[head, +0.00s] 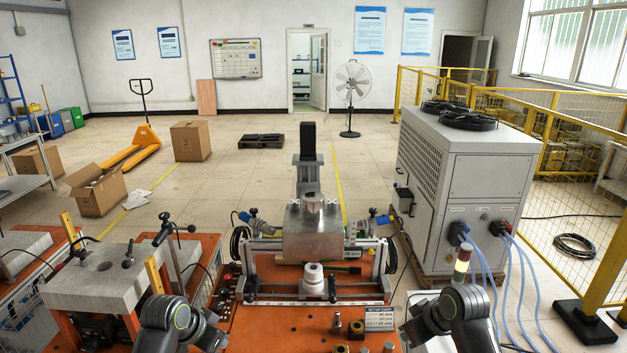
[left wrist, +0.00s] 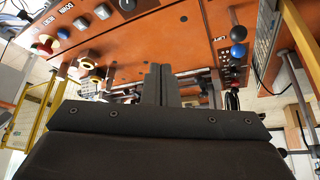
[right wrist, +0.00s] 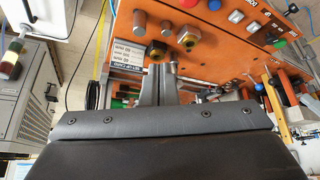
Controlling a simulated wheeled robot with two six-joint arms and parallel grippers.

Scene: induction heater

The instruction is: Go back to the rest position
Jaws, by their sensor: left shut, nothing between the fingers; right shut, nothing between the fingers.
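My left gripper (left wrist: 162,84) shows in the left wrist view with its dark fingers together and nothing between them. Orange panels and worktop lie beyond it. My right gripper (right wrist: 160,82) is also shut and empty in the right wrist view, seen against the orange worktop with its brass fittings. In the head view my two arms come in folded low at the bottom left and bottom right, on either side of the orange worktop (head: 270,325). The fingertips cannot be made out there.
A setup card (head: 379,318) is at front right. A grey slab bench (head: 95,290) is left, a grey chiller cabinet (head: 462,185) right.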

